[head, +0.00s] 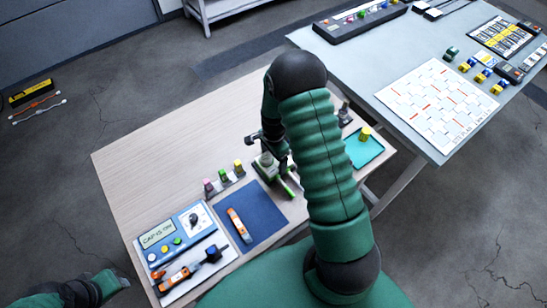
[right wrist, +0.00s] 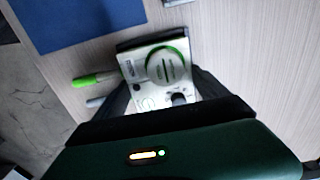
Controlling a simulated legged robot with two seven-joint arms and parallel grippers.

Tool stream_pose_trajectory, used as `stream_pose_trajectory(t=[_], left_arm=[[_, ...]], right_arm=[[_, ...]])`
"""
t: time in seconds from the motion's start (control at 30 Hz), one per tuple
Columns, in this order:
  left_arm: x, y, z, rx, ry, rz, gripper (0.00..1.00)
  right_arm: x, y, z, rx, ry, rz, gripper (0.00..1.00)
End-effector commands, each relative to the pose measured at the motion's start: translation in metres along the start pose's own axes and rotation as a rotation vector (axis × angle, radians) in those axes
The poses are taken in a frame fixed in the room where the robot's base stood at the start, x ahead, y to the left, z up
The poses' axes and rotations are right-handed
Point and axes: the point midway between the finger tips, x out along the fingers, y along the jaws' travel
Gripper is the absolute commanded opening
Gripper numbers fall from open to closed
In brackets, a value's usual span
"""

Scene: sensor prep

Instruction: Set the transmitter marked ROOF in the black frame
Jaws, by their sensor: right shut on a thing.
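My right gripper (head: 270,163) is low over the wooden table and shut on a white transmitter with a green trim (head: 265,160). In the right wrist view the transmitter (right wrist: 155,70) shows a round green-ringed face and small markings, too blurred to read as ROOF. A dark edge (right wrist: 150,38) runs along its far side; I cannot tell whether this is the black frame or whether the transmitter sits in it. A green-tipped stick (right wrist: 95,78) shows beside it. At the lower left is the end of my left arm (head: 105,286); its fingers are not clear.
A blue mat (head: 265,222) holds an orange tool (head: 239,225). A blue calibrator unit (head: 175,235) and a white tray are at left. Several small coloured-top posts (head: 225,178) stand behind the mat. A teal tray (head: 365,150) is at right. The table's far left is clear.

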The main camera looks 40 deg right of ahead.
Motion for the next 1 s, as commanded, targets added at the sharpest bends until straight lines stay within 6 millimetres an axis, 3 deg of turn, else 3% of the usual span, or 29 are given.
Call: stream_pose_trajectory(t=[0.4, 0.43, 0.53, 1.0], left_arm=[[0.001, 0.0, 0.0003, 0.0, 0.0, 0.0, 0.36], [0.001, 0.0, 0.0003, 0.0, 0.0, 0.0, 0.36], [0.0011, 0.0, 0.0003, 0.0, 0.0, 0.0, 0.36], [-0.0008, 0.0, -0.0002, 0.0, 0.0, 0.0, 0.36]], right_arm=[[0.0021, -0.0004, -0.0002, -0.001, 0.001, -0.001, 0.17], [0.0021, -0.0004, -0.0002, -0.001, 0.0, -0.001, 0.87], [0.0022, -0.0003, -0.0002, -0.001, 0.0, -0.001, 1.0], [0.0006, 0.0, 0.0, -0.001, 0.0, 0.0, 1.0]])
